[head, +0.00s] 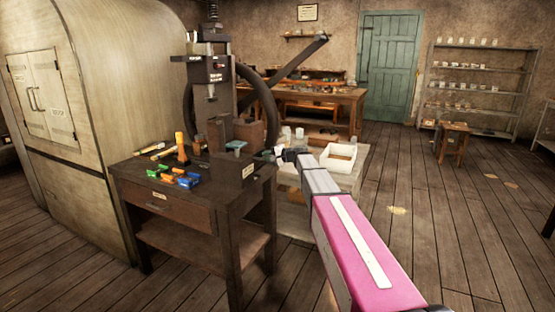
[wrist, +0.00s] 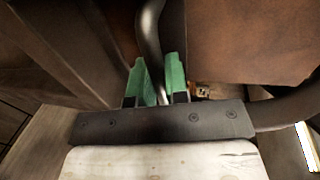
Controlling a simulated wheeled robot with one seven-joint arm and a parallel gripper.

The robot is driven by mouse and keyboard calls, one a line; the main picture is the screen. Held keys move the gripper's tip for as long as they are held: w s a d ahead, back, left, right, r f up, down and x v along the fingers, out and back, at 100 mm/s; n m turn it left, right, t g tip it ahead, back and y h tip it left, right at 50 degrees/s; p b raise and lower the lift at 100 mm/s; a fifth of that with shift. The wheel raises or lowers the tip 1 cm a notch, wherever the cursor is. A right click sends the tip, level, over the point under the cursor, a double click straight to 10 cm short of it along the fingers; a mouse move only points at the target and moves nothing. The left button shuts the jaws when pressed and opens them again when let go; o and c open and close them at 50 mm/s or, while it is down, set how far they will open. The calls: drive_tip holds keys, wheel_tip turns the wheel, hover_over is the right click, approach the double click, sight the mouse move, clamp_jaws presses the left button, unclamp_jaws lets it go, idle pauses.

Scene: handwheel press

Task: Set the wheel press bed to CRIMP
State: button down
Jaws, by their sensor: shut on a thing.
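The wheel press (head: 209,72) stands on a dark wooden bench at the left of centre in the head view. Its large dark handwheel (head: 263,103) is behind and to the right of the column. My gripper (head: 280,154) is at the lower right of the wheel. In the wrist view, the green fingers of my gripper (wrist: 158,78) are shut on a curved grey metal bar (wrist: 150,30), which looks like part of the handwheel. The labels on the press are too small to read, so the bed setting cannot be told.
The bench (head: 140,172) holds several coloured clips (head: 180,178) and an orange bottle (head: 181,147). A white bin (head: 339,158) stands on a low table just right of my gripper. A big rounded cabinet (head: 110,70) is close on the left.

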sight(259, 154)
drive_tip(key=shift+r+x, duration=0.2)
drive_tip(key=shift+x, duration=0.75)
drive_tip(key=shift+r+x, duration=0.2)
drive_tip(key=shift+x, duration=0.75)
drive_tip(key=shift+r+x, duration=0.15)
drive_tip(key=shift+x, duration=0.8)
drive_tip(key=shift+w+a, duration=0.1)
drive_tip(key=shift+a, duration=0.05)
drive_tip(key=c, duration=1.1)
unclamp_jaws()
drive_tip(key=shift+a, duration=0.1)
drive_tip(key=shift+c, duration=0.2)
drive_tip(key=v, duration=1.1)
